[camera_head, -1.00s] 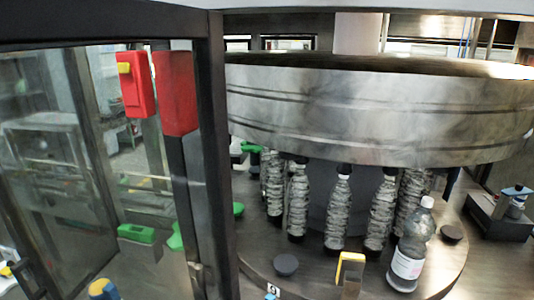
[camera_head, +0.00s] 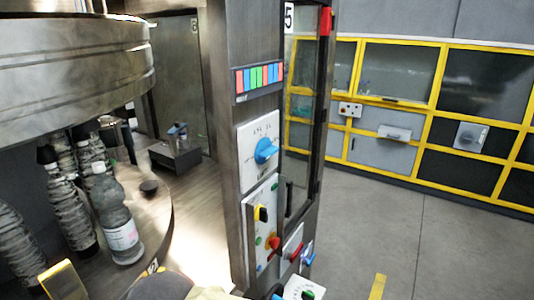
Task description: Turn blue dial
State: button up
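Nothing touches the dial. My gripper does not show in this view. A dark rounded shape and a beige piece show at the bottom edge; I cannot tell what they are.
Below the dial is a panel (camera_head: 251,248) with a black-and-yellow switch and coloured knobs. A red knob (camera_head: 291,251) and blue handle (camera_head: 309,254) stick out nearby. Bottles (camera_head: 118,215) stand on the turntable at left. Grey floor (camera_head: 420,240) is open at right.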

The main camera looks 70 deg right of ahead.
aim_at(265, 149)
jog(key=z, duration=2.1)
jog(key=k, duration=0.15)
